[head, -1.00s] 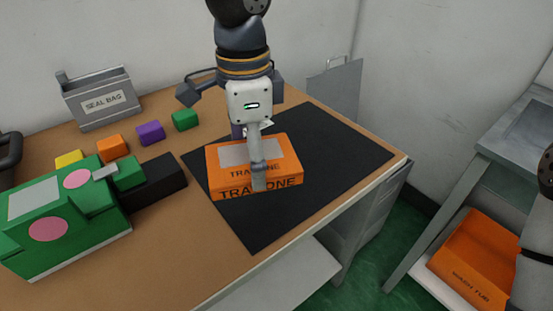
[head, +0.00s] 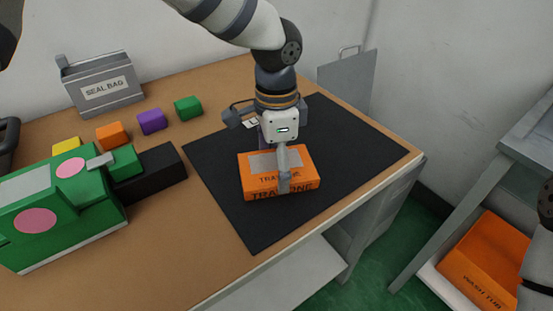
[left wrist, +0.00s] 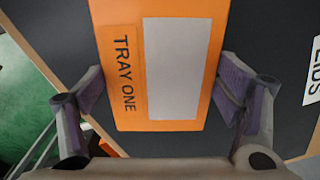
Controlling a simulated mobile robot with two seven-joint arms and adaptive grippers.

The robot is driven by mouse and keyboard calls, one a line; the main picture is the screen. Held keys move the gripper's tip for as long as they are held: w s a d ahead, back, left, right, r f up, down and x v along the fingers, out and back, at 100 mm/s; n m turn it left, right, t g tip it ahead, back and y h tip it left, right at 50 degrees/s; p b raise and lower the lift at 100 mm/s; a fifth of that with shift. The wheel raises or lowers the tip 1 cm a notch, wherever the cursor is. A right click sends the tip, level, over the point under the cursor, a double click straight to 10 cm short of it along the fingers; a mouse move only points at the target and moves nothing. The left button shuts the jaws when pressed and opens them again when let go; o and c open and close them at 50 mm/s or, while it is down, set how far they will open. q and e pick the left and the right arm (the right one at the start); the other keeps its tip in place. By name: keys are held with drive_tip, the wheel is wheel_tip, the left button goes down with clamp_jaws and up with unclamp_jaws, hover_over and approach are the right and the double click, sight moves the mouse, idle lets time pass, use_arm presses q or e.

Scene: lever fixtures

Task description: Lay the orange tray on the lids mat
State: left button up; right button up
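The orange tray (head: 300,181), marked TRAY ONE with a grey panel on top, is over the middle of the black lids mat (head: 360,150). My left gripper (head: 283,178) comes down from above and is shut across the tray. In the left wrist view, the finger pads of the gripper (left wrist: 163,90) press on two opposite sides of the tray (left wrist: 125,107). The mat's white label partly shows at the right edge, reading LIDS. I cannot tell whether the tray's underside touches the mat. My right gripper is out of view.
A green machine with pink discs (head: 65,210) and a black block (head: 150,175) stand left of the mat. Several coloured cubes and a grey SEAL BAG bin (head: 103,88) are behind. An orange wash tub (head: 480,265) sits low on the right. Bare mat surrounds the tray.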

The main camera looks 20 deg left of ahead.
use_arm(q)
drive_tip(key=shift+o, duration=1.2)
drive_tip(key=shift+r, duration=0.1)
wheel_tip(320, 180, up, 12)
drive_tip(key=shift+p, duration=0.3)
